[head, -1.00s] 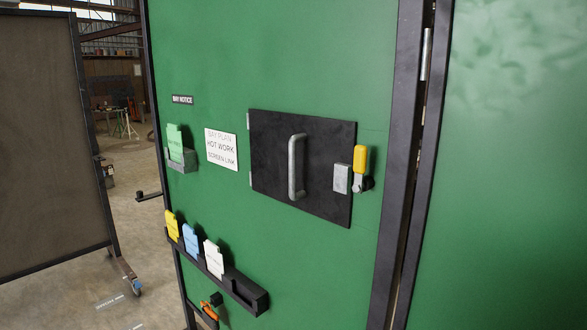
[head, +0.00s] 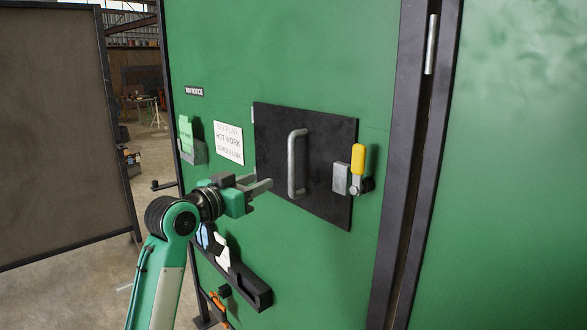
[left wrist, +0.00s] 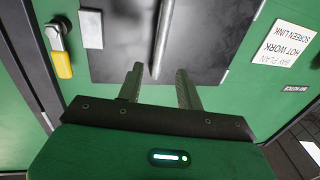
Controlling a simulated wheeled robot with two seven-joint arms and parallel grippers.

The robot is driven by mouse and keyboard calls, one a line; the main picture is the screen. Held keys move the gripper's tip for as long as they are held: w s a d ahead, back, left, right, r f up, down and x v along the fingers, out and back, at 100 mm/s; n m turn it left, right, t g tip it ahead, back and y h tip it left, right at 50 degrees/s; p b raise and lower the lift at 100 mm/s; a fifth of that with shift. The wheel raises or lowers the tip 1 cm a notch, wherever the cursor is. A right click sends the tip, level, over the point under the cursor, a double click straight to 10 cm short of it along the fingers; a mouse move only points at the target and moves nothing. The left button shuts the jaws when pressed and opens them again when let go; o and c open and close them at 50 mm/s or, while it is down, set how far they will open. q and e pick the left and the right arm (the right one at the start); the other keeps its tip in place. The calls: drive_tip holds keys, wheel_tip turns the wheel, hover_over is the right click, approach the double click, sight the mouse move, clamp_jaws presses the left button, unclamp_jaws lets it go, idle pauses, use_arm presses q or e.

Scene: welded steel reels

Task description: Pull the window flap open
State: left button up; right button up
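The window flap (head: 325,140) is a dark rectangular plate on the green panel, and it looks closed. Its grey upright bar handle (head: 291,165) stands near its middle. A yellow-handled latch (head: 358,160) sits at the flap's right edge, its yellow grip pointing up, beside a grey block (head: 340,178). My left gripper (head: 265,184) is open and empty, just left of the handle's lower part and apart from it. In the left wrist view, the handle (left wrist: 162,40) appears beyond and between the open fingertips (left wrist: 160,80). My right gripper is not in view.
A white sign (head: 228,143) and a small green-card holder (head: 193,150) are left of the flap. A black card rack (head: 250,285) is below, partly hidden by my left arm. A dark screen (head: 60,130) stands at far left.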

sight(289, 168)
use_arm(q)
drive_tip(key=p+x, duration=0.5)
drive_tip(key=x, duration=0.7)
drive_tip(key=shift+w+r+p, duration=0.1)
drive_tip(key=shift+w+p, duration=0.05)
drive_tip(key=shift+p, duration=0.15)
drive_tip(key=shift+w+d, duration=0.45)
drive_tip(key=shift+w, duration=0.1)
drive_tip(key=shift+a, duration=0.1)
clamp_jaws()
